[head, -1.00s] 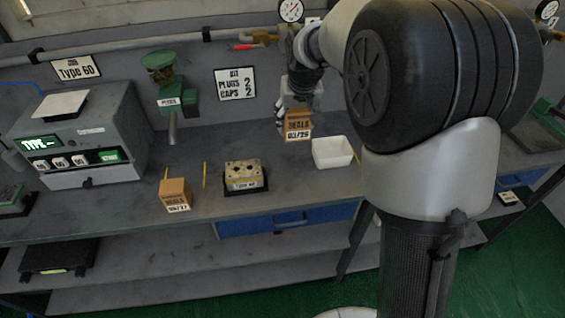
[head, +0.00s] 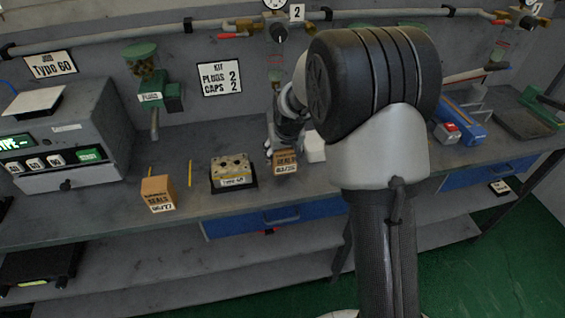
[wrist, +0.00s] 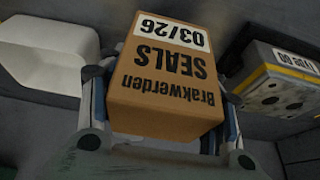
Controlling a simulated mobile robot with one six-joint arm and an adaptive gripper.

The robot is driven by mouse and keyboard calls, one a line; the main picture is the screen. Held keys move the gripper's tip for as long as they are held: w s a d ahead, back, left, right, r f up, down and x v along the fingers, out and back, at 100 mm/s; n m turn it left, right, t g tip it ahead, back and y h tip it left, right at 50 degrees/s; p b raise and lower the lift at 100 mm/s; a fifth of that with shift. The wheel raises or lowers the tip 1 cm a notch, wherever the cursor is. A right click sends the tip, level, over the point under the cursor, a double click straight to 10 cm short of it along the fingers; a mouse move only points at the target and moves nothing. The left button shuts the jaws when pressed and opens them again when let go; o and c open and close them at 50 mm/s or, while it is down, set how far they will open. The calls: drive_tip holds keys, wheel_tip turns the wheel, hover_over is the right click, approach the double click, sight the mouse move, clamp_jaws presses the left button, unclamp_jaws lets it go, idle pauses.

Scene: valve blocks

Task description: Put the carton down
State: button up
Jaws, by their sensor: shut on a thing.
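A brown carton marked "SEALS 03/26" (head: 285,162) is in my gripper (head: 277,150), low over the bench (head: 215,208) just right of the valve block. In the wrist view the carton (wrist: 168,80) fills the space between the two fingers (wrist: 165,115), its lettering upside down. I cannot tell whether its underside touches the bench. Another brown SEALS carton (head: 158,193) stands on the bench left of the block.
The valve block (head: 232,172) sits on a dark base close left of the held carton. A white tray (head: 315,147) is close on its right, partly hidden by my arm; it also shows in the wrist view (wrist: 45,55). A green dispenser (head: 150,85) and a grey machine (head: 70,140) stand further left.

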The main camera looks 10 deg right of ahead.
sight(282, 161)
drive_tip(key=shift+f+b, duration=0.3)
drive_tip(key=shift+f, duration=1.25)
drive_tip(key=shift+f, duration=0.1)
drive_tip(key=o, duration=1.3)
